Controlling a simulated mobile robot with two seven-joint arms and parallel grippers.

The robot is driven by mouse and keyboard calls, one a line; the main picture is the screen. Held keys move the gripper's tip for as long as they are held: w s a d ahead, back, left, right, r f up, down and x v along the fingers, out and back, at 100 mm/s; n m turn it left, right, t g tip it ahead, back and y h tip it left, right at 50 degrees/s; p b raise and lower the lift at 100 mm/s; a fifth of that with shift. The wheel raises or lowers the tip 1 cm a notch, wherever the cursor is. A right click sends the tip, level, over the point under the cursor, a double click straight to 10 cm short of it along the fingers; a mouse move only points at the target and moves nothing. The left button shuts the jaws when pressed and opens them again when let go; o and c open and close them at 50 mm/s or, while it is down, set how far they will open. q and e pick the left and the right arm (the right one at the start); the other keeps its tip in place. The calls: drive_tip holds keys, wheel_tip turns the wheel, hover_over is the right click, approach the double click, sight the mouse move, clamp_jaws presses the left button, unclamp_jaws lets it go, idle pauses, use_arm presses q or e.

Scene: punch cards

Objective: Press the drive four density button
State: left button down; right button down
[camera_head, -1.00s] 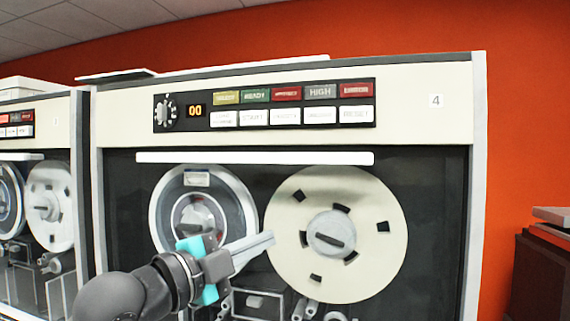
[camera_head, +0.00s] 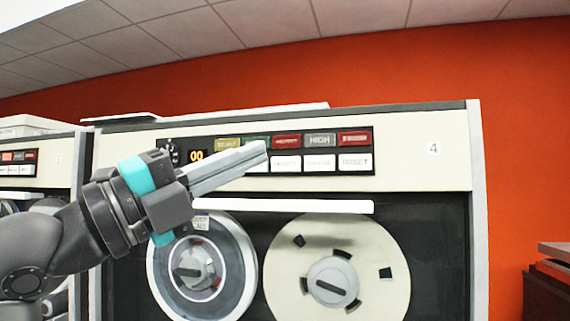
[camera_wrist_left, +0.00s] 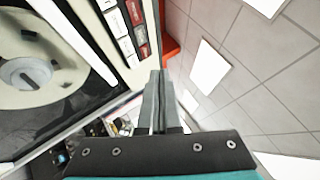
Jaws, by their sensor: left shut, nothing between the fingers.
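Tape drive four (camera_head: 452,165), with a "4" at upper right, has a dark button panel (camera_head: 308,149). Its top row holds coloured lights, including a grey "HIGH" light (camera_head: 320,140). Its bottom row holds white buttons, including a middle one (camera_head: 286,163) and the rightmost "RESET" button (camera_head: 354,163). The middle labels are too blurred to identify the density button. My left gripper (camera_head: 264,150) is shut and empty, its tips overlapping the panel in the head view and hiding the left lower buttons. In the left wrist view the fingertips (camera_wrist_left: 159,72) appear apart from the white buttons (camera_wrist_left: 125,45).
Two tape reels (camera_head: 338,280) sit below the white bar (camera_head: 285,206) on the drive. Another tape drive (camera_head: 45,150) stands at left. A dark cabinet (camera_head: 548,290) is at lower right. The space before the red wall (camera_head: 525,170) is open.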

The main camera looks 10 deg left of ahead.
use_arm(q)
drive_tip(key=p, duration=0.2)
approach(291, 157)
drive_tip(key=d+r, duration=0.1)
drive_tip(key=d, duration=0.1)
drive_tip(key=w+d+r, duration=0.1)
drive_tip(key=d, duration=0.1)
drive_tip(key=shift+w+r, duration=0.1)
drive_tip(key=shift+r, duration=0.3)
drive_tip(key=shift+w, duration=0.7)
drive_tip(key=shift+w, duration=0.1)
idle(0.8)
drive_tip(key=shift+w, duration=0.3)
drive_tip(key=shift+w, duration=0.55)
idle(0.9)
drive_tip(key=shift+s, duration=0.1)
drive_tip(key=shift+s+b, duration=0.3)
drive_tip(key=shift+s, duration=0.55)
drive_tip(key=shift+s+a+b, duration=0.15)
drive_tip(key=shift+s+b, duration=0.5)
drive_tip(key=shift+s, duration=1.85)
